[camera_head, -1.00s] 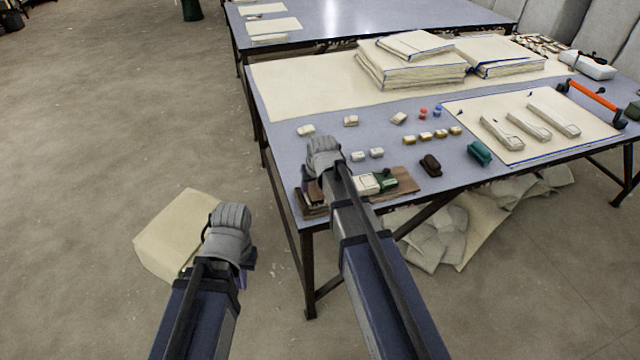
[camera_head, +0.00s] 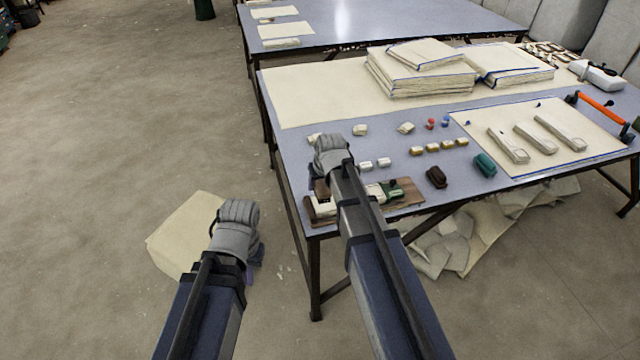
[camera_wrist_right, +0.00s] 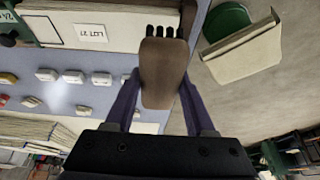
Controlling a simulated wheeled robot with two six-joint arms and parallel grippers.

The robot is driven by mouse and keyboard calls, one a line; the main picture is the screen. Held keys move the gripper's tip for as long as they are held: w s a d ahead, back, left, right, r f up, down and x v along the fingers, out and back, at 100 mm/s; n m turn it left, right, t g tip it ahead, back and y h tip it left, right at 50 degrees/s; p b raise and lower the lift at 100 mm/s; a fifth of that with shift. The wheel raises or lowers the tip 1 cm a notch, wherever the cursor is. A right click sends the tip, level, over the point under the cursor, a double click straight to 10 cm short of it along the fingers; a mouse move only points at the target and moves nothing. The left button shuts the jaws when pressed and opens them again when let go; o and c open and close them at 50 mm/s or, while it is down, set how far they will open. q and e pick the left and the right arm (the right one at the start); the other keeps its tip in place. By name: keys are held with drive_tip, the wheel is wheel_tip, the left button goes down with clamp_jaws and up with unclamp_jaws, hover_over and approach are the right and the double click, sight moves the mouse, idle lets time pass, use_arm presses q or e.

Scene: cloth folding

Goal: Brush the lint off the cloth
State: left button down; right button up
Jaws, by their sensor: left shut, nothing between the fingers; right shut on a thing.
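A cream cloth (camera_head: 478,137) with a blue edge lies flat on the right part of the table. Small dark specks and several folded cream strips (camera_head: 508,146) lie on it. My right gripper (camera_wrist_right: 160,90) is shut on a brown brush (camera_wrist_right: 160,68) with dark bristles, which point up in the wrist view. In the head view the right wrist is over the table's near left corner and mostly hides the fingers. My left gripper (camera_head: 252,262) is shut and empty, out over the floor left of the table.
Folded cream stacks (camera_head: 420,72) stand at the back of the table (camera_head: 292,172). Small blocks, a dark brown item (camera_head: 436,177) and a green item (camera_head: 484,165) lie along the front. An orange-handled tool (camera_head: 602,106) is at right. A cream piece (camera_head: 185,235) lies on the floor.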

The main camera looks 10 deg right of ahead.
use_arm(q)
drive_tip(key=shift+r, duration=0.35)
use_arm(e)
drive_tip(key=shift+r, duration=0.35)
